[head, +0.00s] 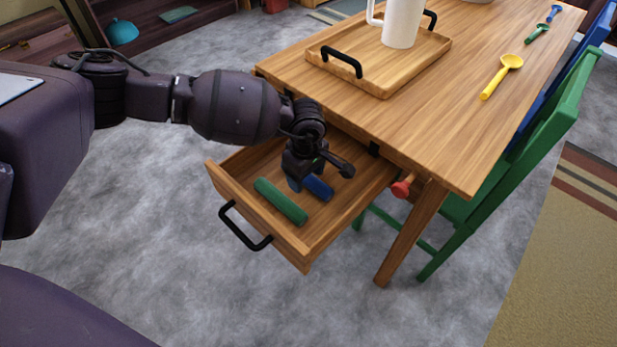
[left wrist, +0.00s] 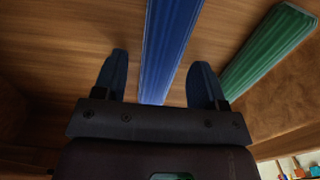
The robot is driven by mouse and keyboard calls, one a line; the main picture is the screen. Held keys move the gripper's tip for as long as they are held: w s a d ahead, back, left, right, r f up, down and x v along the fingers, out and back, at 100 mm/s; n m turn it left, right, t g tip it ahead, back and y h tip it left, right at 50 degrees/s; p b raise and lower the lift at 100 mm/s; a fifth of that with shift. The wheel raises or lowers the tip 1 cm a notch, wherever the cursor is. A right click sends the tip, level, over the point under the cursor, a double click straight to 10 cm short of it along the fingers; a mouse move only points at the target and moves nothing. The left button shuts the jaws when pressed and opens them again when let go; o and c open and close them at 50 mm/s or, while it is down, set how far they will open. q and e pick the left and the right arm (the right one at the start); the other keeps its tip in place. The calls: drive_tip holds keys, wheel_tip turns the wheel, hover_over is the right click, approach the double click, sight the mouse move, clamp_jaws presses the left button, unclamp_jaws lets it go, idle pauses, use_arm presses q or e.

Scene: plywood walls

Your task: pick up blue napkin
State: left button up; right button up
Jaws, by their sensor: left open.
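The blue napkin (head: 318,187) is a rolled shape lying in the open wooden drawer (head: 226,178), beside a green roll (head: 281,201). In the head view my left gripper (head: 300,178) reaches down into the drawer over the blue napkin and hides part of it. In the left wrist view the blue napkin (left wrist: 168,50) runs away from between the two open fingers of my left gripper (left wrist: 160,80). Gaps show on both sides of it. The green roll (left wrist: 272,50) lies to the right, outside the fingers. My right gripper is not in view.
The drawer sticks out under the wooden table (head: 440,140); its front has a black handle (head: 243,230). A tray (head: 385,80) with a white pitcher (head: 402,22) stands on the table. A green chair (head: 540,130) stands at the right. Grey floor is clear in front.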

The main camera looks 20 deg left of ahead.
use_arm(q)
drive_tip(key=shift+r, duration=0.1)
drive_tip(key=shift+c, duration=0.4)
drive_tip(key=c, duration=1.1)
drive_tip(key=shift+o, duration=0.9)
